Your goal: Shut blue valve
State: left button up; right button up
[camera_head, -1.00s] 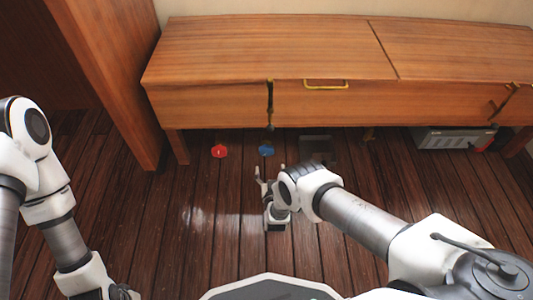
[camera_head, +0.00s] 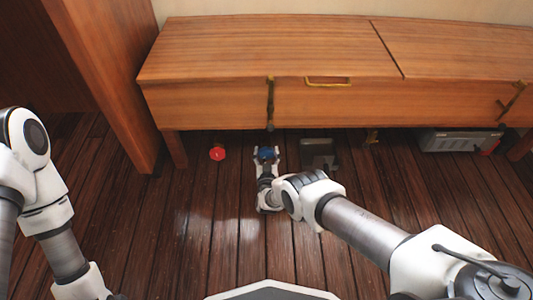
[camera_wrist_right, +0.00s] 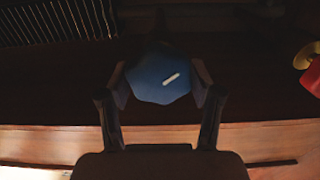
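The blue valve (camera_head: 267,153) is a small blue handwheel low under the front of the wooden cabinet. My right gripper (camera_head: 267,151) reaches it, with one finger on each side. In the right wrist view the blue valve (camera_wrist_right: 160,76) has a short white slanted mark and sits between the spread fingertips of the right gripper (camera_wrist_right: 160,82). The fingertips are very close to its rim; I cannot tell whether they touch. My left arm hangs at the left of the head view, its gripper out of frame.
A red valve (camera_head: 217,153) is left of the blue one; it also shows at the right wrist view's edge (camera_wrist_right: 312,76). The wooden cabinet (camera_head: 210,104) overhangs the valves. A dark box (camera_head: 319,153) and a grey case (camera_head: 455,140) are to the right. The floor in front is clear.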

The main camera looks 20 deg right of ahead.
jog(key=c, duration=0.4)
jog(key=shift+m, duration=0.4)
jog(key=m+b, duration=0.1)
jog(key=m, duration=0.4)
jog(key=shift+d, duration=0.2)
jog(key=m, duration=0.7)
jog(key=shift+d+f, duration=0.1)
jog(key=shift+f, duration=0.05)
jog(key=m, duration=0.3)
jog(key=shift+m+b, duration=0.3)
jog(key=m, duration=0.3)
jog(key=shift+f, duration=0.15)
jog(key=m, duration=0.6)
jog(key=shift+f+m, duration=0.1)
jog(key=shift+m, duration=0.2)
